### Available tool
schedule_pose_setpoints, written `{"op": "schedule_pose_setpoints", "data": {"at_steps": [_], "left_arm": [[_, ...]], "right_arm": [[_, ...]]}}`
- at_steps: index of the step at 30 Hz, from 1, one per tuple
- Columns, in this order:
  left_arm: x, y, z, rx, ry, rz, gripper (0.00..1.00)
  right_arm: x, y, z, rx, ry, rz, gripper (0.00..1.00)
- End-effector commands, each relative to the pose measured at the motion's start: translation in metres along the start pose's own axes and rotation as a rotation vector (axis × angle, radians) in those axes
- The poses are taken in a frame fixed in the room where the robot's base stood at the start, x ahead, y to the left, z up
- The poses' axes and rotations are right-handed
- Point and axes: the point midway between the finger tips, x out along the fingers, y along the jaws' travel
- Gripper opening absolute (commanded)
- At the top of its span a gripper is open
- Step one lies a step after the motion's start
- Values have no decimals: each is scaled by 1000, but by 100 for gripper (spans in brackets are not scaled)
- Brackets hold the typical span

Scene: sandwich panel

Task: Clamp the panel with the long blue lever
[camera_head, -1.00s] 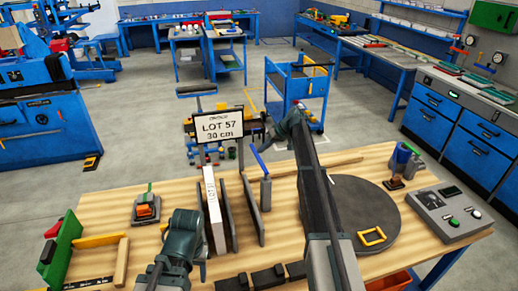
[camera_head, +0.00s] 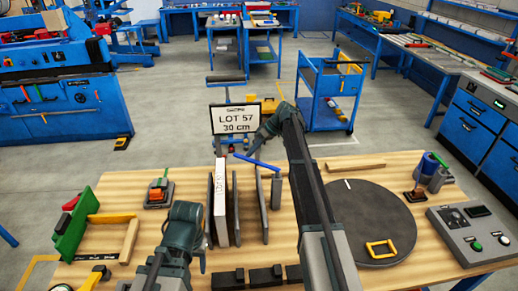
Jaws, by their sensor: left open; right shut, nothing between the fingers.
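The panel (camera_head: 221,205) stands upright with a pale edge, between dark upright plates (camera_head: 262,208) on the wooden bench. The long blue lever (camera_head: 256,163) sits on top of a grey post (camera_head: 276,190) to the right of the panel. It slants up to the left, its free end near the panel's top right. My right gripper (camera_head: 250,146) is shut and empty just above the lever; I cannot tell whether they touch. My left gripper (camera_head: 203,258) is open at the left of the panel's near end, partly hidden by its own wrist.
A sign reading LOT 57, 30 cm (camera_head: 234,119) stands behind the panel. A dark round disc (camera_head: 370,222) with a yellow frame and a control box (camera_head: 475,230) lie to the right. Dark blocks (camera_head: 262,277) line the front. A green and yellow fixture (camera_head: 75,225) is at left.

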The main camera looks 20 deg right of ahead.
Motion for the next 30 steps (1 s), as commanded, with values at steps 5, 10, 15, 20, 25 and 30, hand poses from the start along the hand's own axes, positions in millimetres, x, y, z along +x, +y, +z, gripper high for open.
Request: {"op": "schedule_pose_setpoints", "data": {"at_steps": [5, 10, 15, 20, 25, 30], "left_arm": [[0, 0, 0, 0, 0, 0, 55], [0, 0, 0, 0, 0, 0, 55], [0, 0, 0, 0, 0, 0, 55], [0, 0, 0, 0, 0, 0, 55], [0, 0, 0, 0, 0, 0, 55], [0, 0, 0, 0, 0, 0, 55]], "right_arm": [[10, -24, 6, 1, 1, 1, 0], [16, -41, 11, 3, 2, 2, 0], [17, -42, 10, 4, 2, 2, 0], [16, -42, 11, 4, 2, 2, 0], [14, -40, 14, 4, 2, 2, 0], [9, -38, 20, 3, 2, 2, 0]]}}
